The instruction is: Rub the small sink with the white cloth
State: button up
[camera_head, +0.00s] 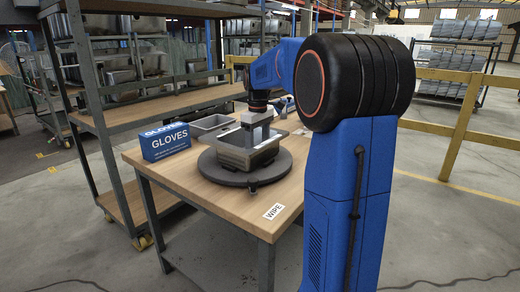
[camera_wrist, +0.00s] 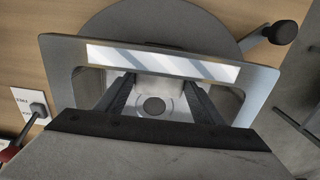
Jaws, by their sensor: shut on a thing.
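The small sink (camera_head: 237,158) is a grey metal rectangular basin on a round dark turntable (camera_head: 222,174) on the wooden table. In the wrist view its rim (camera_wrist: 262,85) surrounds my fingers, and a round drain (camera_wrist: 153,106) shows on its floor. My gripper (camera_head: 257,138) points down into the sink; in the wrist view both fingers (camera_wrist: 158,84) reach inside it. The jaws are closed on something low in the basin. A pale patch shows between the fingertips; the white cloth's outline is not clear against the bright metal, and the head view hides it behind the sink wall.
A blue gloves box (camera_head: 165,141) stands left of the turntable. A grey tray (camera_head: 205,129) lies behind the sink. A WIPE label (camera_head: 274,211) is at the table's front corner. A metal rack (camera_head: 95,125) with sinks stands close at left; a yellow railing (camera_head: 462,125) is at right.

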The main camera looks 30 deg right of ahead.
jog(key=shift+s+a, duration=0.3)
jog(key=shift+a, duration=0.6)
jog(key=shift+s+a, duration=0.3)
jog(key=shift+a, duration=0.6)
jog(key=shift+r, duration=3)
jog(key=shift+r, duration=0.1)
jog(key=shift+r, duration=1.4)
jog(key=shift+r, duration=0.15)
